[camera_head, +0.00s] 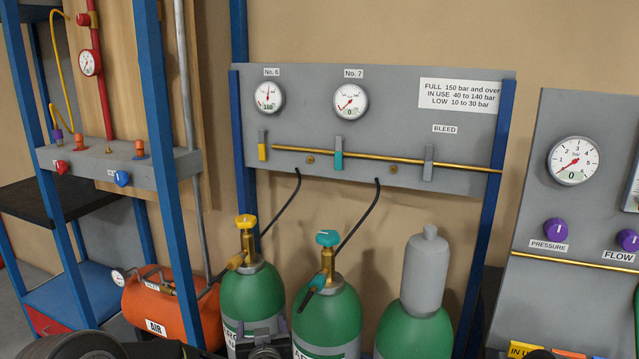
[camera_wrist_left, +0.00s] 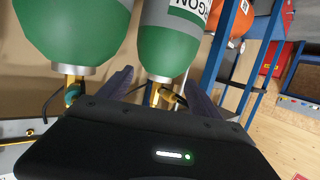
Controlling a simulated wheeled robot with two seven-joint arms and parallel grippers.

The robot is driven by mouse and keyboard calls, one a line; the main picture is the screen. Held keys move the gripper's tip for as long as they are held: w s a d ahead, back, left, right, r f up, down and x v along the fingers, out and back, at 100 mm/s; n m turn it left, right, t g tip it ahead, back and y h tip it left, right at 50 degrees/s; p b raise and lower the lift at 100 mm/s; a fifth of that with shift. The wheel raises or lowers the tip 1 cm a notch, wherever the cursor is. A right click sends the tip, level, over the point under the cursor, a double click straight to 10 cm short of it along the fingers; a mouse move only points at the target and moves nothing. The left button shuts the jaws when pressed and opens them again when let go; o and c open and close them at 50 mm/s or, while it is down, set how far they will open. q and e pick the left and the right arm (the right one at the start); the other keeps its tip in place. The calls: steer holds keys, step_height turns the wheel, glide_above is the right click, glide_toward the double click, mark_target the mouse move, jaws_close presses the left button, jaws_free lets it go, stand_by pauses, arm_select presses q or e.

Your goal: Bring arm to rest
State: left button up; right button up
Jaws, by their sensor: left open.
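My left gripper (camera_head: 262,330) shows at the bottom edge of the head view, low in front of the green cylinders. Its two dark fingers are apart, and I see nothing held between them. In the left wrist view the gripper (camera_wrist_left: 163,92) has its fingers spread on either side of a green cylinder's neck and brass valve, which lie beyond the dark gripper body; whether they touch cannot be told. Part of my left arm is at the lower left of the head view. My right gripper is not in view.
Green cylinders with a yellow valve knob (camera_head: 246,222), a teal valve knob (camera_head: 327,238) and a grey cap (camera_head: 424,272) stand under the gauge panel (camera_head: 300,100). An orange air tank (camera_head: 160,310), blue frame (camera_head: 160,130) and control panel (camera_head: 560,240) flank them.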

arm_select(q)
steer(key=s+d+f+m+g+h, duration=0.1)
steer(key=s+d+f+g+h, duration=0.15)
steer(key=s+f, duration=0.6)
steer(key=s+d+f+g+h, duration=0.1)
steer(key=s+f+g+h, duration=0.3)
steer(key=f, duration=0.8)
steer(key=s+d+f+g, duration=0.1)
steer(key=s+f+g, duration=0.2)
steer(key=s, duration=1.1)
steer(key=s+d+f+g+p, duration=0.1)
steer(key=s+f+g, duration=0.3)
steer(key=s, duration=1)
step_height(320, 180, down, 3)
steer(key=shift+s+d+r+h, duration=0.15)
steer(key=shift+d+h, duration=0.1)
steer(key=shift+h, duration=0.2)
